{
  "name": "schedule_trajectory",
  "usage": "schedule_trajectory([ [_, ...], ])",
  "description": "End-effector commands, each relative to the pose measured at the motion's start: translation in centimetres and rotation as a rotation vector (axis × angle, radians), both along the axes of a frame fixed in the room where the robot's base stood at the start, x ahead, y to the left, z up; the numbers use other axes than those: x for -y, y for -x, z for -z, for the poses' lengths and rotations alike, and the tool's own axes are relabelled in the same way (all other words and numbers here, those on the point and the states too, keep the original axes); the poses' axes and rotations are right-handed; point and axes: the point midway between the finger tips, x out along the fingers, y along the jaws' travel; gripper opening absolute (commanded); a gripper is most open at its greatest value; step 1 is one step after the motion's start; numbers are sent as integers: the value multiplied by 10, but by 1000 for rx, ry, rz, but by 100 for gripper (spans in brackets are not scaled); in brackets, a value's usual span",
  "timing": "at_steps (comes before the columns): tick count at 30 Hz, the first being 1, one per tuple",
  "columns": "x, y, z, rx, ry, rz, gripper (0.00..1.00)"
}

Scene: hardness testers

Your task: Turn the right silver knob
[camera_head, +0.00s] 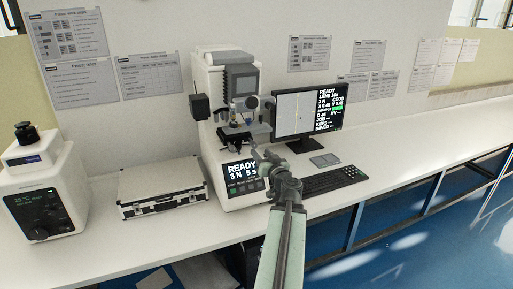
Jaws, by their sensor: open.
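The white hardness tester (213,75) stands upright on the bench near the middle. Its front display (243,173) reads "READY". A small silver knob (268,105) seems to stick out at the right of its turret and stage area; it is too small to make out clearly, and I cannot tell which way it is turned. My gripper (262,152) reaches up from the bottom, in front of the tester's lower right side. It is below the knob, apart from it, open and with nothing seen in it. My arm hides part of the tester's lower right edge.
A monitor (302,113) and a black keyboard (335,179) stand right of the tester, with small grey pads (325,160) between. A silver case (162,189) and another white instrument (42,190) are on the left. The white bench (420,128) is clear at far right.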

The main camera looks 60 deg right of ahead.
Motion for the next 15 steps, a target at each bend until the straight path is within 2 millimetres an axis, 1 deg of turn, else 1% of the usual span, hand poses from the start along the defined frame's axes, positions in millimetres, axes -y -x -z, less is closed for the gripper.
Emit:
schedule_trajectory([
  [1, 6, -8, 0, 0, 0, -2, 44],
  [6, 26, -35, 0, 0, 0, -3, 44],
  [9, 35, -47, 0, -1, 0, -1, 44],
  [12, 38, -52, 0, -1, 0, -1, 44],
  [15, 37, -52, 0, -1, 0, -1, 44],
])
